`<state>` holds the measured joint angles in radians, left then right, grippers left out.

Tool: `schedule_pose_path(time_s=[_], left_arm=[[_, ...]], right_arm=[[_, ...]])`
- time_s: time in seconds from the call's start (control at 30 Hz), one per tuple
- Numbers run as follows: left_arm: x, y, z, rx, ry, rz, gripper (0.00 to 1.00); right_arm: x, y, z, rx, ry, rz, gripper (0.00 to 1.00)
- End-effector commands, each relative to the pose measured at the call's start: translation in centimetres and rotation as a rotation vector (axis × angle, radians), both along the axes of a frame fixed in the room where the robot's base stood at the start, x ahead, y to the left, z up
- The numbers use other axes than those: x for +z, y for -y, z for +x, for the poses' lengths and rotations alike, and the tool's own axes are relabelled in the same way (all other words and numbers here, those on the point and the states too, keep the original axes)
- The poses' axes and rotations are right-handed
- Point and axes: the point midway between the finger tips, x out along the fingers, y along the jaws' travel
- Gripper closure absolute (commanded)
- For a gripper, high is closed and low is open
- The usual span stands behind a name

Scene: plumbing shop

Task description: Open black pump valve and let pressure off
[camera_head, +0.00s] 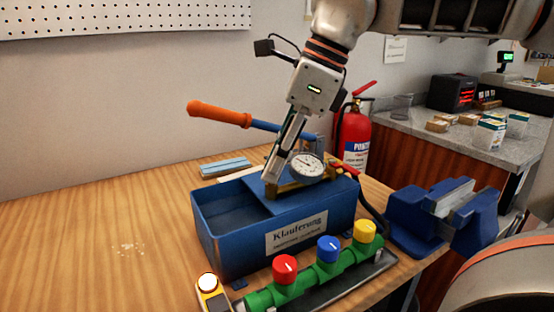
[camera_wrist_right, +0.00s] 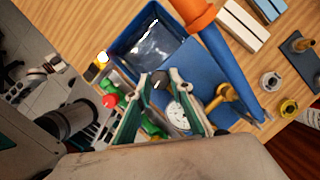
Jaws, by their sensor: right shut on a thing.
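The blue test pump (camera_head: 230,235) stands on the wooden bench, with an open water tank and a blue lever with an orange handle (camera_head: 218,114). Its round white gauge (camera_head: 307,167) sits on the brass fitting on top; the gauge also shows in the wrist view (camera_wrist_right: 178,115). My right gripper (camera_head: 271,178) reaches down beside the gauge. In the wrist view its fingertips (camera_wrist_right: 162,80) are closed around the dark valve knob (camera_wrist_right: 159,89), which is partly covered by the fingers. In the head view the gripper hides this knob. My left gripper is not in view.
A green manifold (camera_head: 262,299) with red, blue and yellow knobs lies in front of the pump, next to a lit button box (camera_head: 212,293). A blue vise (camera_head: 440,213) stands at right and a fire extinguisher (camera_head: 355,132) behind. The bench's left side is largely clear.

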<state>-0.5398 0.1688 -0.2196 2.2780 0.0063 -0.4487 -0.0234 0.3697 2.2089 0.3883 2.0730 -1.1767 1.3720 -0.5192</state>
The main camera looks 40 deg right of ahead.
Motion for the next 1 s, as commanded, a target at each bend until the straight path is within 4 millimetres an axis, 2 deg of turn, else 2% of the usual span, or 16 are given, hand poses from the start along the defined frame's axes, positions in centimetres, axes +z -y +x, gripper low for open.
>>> schedule_pose_path(time_s=[0.7, 1.0], left_arm=[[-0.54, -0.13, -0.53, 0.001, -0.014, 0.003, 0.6], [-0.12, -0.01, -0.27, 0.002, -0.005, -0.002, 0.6]], right_arm=[[-0.28, 0.22, 0.5, 0.672, -0.008, 0.002, 1.0], [-0.27, 0.19, 0.68, 0.936, -0.008, 0.003, 1.0]])
